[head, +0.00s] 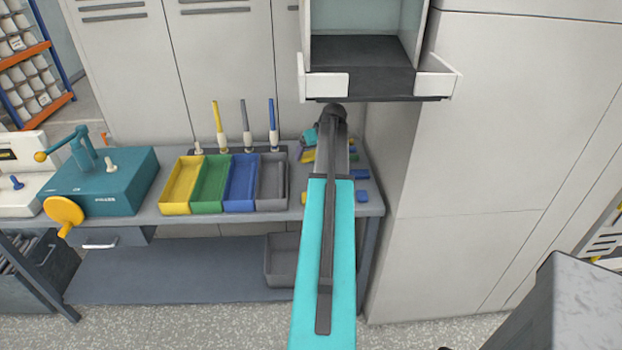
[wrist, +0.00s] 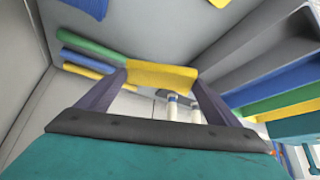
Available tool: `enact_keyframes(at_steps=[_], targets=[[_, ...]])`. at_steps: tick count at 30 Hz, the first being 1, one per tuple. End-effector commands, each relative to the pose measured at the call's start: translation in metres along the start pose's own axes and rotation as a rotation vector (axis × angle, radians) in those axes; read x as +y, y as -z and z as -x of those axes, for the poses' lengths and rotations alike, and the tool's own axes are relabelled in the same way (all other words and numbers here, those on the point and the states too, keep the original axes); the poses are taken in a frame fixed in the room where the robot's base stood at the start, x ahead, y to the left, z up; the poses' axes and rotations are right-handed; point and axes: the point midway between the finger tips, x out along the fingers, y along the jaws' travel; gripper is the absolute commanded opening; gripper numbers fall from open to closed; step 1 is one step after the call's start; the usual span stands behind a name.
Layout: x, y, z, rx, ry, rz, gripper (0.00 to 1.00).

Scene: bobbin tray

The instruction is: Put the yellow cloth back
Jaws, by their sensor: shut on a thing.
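In the wrist view my gripper (wrist: 160,80) is shut on a yellow cloth (wrist: 163,74), which spans between its two dark fingers. The cloth appears above a grey worktop. In the head view my arm covers most of this spot. A yellow piece (head: 307,156) shows just left of the arm; I cannot tell whether it is the held cloth.
A tray of yellow (head: 163,208), green, blue and grey (head: 283,206) bins stands left of my arm. Upright tools stand behind it. A teal machine (head: 115,185) is further left. A white open box (head: 325,84) overhangs the bench. A tall cabinet (head: 480,150) closes the right side.

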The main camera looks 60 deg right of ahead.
Motion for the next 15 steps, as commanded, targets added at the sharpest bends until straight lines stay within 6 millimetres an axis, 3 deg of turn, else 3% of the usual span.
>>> enact_keyframes(at_steps=[15], targets=[[0.000,-0.029,-0.044,-0.001,0.000,-0.001,0.65]])
